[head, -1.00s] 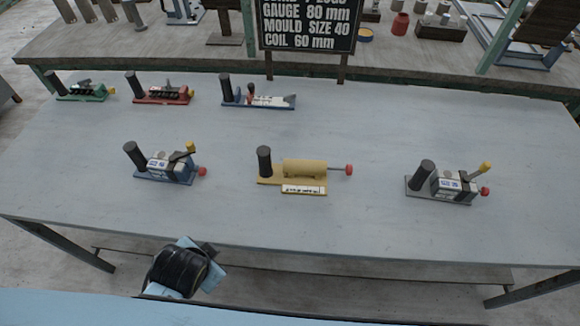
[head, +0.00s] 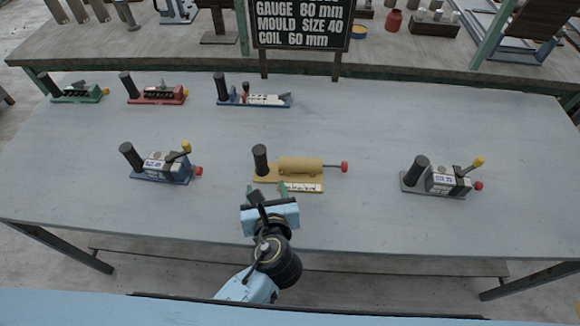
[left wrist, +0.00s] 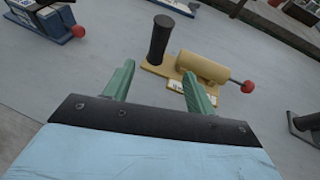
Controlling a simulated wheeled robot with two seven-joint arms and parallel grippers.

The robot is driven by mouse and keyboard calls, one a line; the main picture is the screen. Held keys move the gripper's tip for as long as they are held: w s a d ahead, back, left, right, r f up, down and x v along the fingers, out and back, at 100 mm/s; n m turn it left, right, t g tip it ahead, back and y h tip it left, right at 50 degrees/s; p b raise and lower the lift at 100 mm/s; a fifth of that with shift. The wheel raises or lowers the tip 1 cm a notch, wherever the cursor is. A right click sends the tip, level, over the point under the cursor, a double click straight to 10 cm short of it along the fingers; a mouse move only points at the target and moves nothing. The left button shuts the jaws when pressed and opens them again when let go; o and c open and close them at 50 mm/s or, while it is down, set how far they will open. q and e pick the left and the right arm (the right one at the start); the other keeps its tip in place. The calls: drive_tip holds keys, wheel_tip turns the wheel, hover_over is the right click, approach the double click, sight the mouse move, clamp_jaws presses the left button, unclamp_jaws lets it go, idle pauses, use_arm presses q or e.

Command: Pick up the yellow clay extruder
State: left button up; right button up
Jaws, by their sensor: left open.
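The yellow clay extruder (head: 300,165) lies near the middle of the grey table, with a black upright handle at its left, a red knob at its right and a white label in front. My left gripper (head: 268,188) is open and empty just in front of its left part. In the left wrist view the yellow extruder (left wrist: 203,66) shows ahead, beyond the two green fingers of my left gripper (left wrist: 157,88). The fingers do not appear to hold it. My right gripper is not in view.
A blue tool (head: 160,167) stands to the left and a grey tool (head: 438,182) to the right. A green tool (head: 75,95), a red tool (head: 157,94) and a blue-based tool (head: 262,100) line the back. A sign (head: 302,24) stands behind. Table space between the rows is clear.

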sight(261, 162)
use_arm(q)
drive_tip(key=b+x, duration=0.1)
drive_tip(key=x, duration=0.6)
drive_tip(key=shift+w, duration=0.1)
drive_tip(key=shift+a+r+b+x, duration=0.1)
drive_tip(key=shift+r+b+x, duration=0.1)
drive_tip(key=shift+x, duration=0.8)
drive_tip(key=shift+a+r+b+x, duration=0.1)
drive_tip(key=shift+r+b+x, duration=0.05)
drive_tip(key=shift+x, duration=0.85)
drive_tip(key=shift+r+b+x, duration=0.15)
drive_tip(key=shift+b+x, duration=0.05)
drive_tip(key=shift+x, duration=0.8)
drive_tip(key=shift+w, duration=0.15)
drive_tip(key=shift+c, duration=0.5)
clamp_jaws()
